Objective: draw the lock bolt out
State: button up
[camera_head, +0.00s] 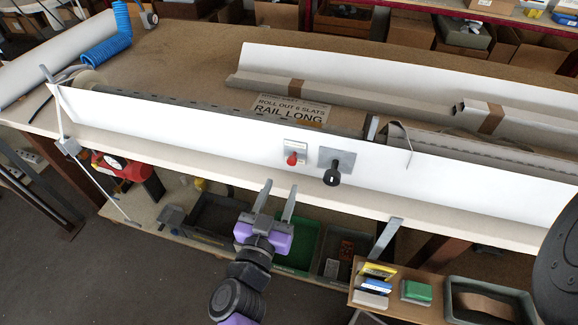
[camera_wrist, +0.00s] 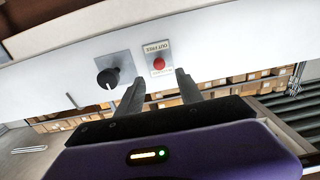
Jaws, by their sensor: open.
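The lock bolt appears to be the red knob (camera_head: 292,159) on a small labelled plate on the front of the long white panel (camera_head: 222,137). The wrist view shows the red knob (camera_wrist: 159,63) too, and its label appears upside down with words like "OUT FREE". My gripper (camera_head: 281,185) is open and empty, in front of and just below the knob. In the wrist view the fingertips (camera_wrist: 160,78) lie to either side of the knob's line, short of it. I see no contact. How far the bolt sticks out is hard to tell.
A black knob (camera_head: 332,178) on a grey plate sits close right of the red knob. A sign (camera_head: 290,109), a roll-out rail and wrapped profiles (camera_head: 350,97) lie on the bench behind the panel. Bins (camera_head: 222,217) stand below, and a small shelf (camera_head: 393,302) at lower right.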

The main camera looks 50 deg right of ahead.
aim_at(291, 163)
jog(key=p+x, duration=0.1)
jog(key=x, duration=0.7)
grip_shut()
jog(key=shift+s, duration=0.1)
dwell(1.3)
